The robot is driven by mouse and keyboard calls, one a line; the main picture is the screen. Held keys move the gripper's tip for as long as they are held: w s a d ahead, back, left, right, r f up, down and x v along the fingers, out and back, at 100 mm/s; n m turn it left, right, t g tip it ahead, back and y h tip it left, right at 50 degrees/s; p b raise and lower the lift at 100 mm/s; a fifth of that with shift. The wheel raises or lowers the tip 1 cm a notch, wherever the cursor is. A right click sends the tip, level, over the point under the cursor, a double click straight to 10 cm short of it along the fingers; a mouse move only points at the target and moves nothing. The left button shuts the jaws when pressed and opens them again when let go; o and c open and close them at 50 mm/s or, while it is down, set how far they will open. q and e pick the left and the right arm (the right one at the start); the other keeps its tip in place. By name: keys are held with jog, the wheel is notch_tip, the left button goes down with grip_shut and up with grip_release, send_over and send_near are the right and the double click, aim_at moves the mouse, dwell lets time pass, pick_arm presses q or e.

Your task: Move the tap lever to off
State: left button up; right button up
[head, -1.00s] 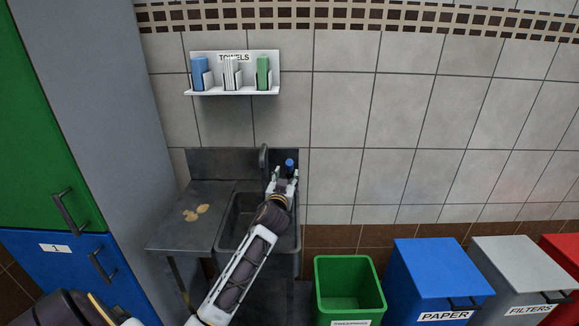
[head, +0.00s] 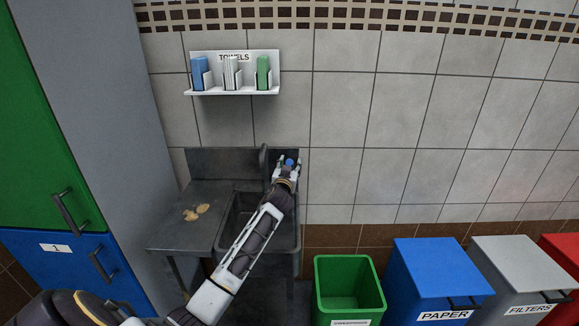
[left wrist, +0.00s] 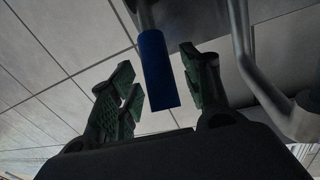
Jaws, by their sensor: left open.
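The tap lever has a blue grip (head: 289,162), seen just beyond my left gripper in the head view. In the left wrist view the blue grip (left wrist: 158,70) hangs between the open green-padded fingers. My left gripper (head: 287,161) is open around the lever, with a visible gap on each side of it; it also shows in the left wrist view (left wrist: 158,88). The grey tap spout (head: 263,160) stands just left of the gripper, and a grey bent pipe (left wrist: 250,60) shows at right in the wrist view. My right gripper is not in view.
The dark metal sink (head: 240,215) lies under my left arm, with a stained counter (head: 175,225) to its left. A towel shelf (head: 233,92) hangs above. A green bin (head: 347,285) and a blue paper bin (head: 440,275) stand to the right. The tiled wall is close behind the tap.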

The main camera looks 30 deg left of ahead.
pick_arm(q)
jog(key=shift+w+a, duration=0.1)
jog(key=shift+w, duration=0.1)
grip_shut()
dwell(0.4)
